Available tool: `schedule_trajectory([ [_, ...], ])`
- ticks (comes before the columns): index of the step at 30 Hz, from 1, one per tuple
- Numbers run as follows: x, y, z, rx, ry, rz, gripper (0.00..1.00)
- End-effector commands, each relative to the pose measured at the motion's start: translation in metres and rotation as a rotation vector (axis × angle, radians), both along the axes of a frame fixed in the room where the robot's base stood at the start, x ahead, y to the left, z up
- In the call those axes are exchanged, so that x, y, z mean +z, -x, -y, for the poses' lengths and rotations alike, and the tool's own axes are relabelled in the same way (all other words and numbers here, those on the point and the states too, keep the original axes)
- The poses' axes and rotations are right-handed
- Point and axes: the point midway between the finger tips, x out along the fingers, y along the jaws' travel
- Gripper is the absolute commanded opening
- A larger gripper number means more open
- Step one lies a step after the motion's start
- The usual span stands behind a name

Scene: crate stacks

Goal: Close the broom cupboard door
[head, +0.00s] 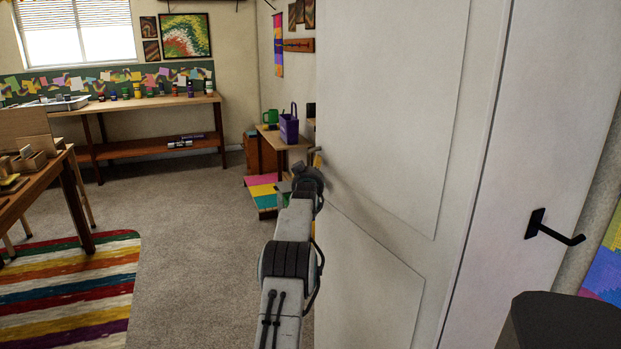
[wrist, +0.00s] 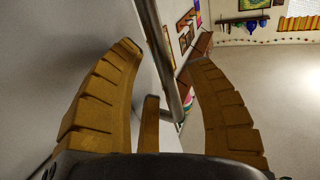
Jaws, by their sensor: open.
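The white panelled door (head: 395,130) fills the middle right of the head view, its left edge upright beside my arm. Its smooth pale face (wrist: 65,50) fills the left of the wrist view. A grey metal bar handle (wrist: 163,55) stands off that face and runs between my fingers. My gripper (wrist: 164,58) is open, with one tan ridged finger on each side of the bar; I cannot tell if either touches it. In the head view my gripper is mostly hidden beyond my wrist at the door's left edge. How far the door stands open is unclear.
A white panel with a black lever handle (head: 550,230) stands at the right. A small table with a purple caddy (head: 289,126) is behind my wrist. A workbench (head: 150,102) lines the back wall. A wooden table (head: 40,180) stands left.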

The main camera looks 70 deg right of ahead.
Motion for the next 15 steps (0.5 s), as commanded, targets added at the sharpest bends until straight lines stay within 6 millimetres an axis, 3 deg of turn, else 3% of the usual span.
schedule_trajectory([
  [15, 0.001, 0.008, -0.032, 0.000, 0.000, 0.000, 0.47],
])
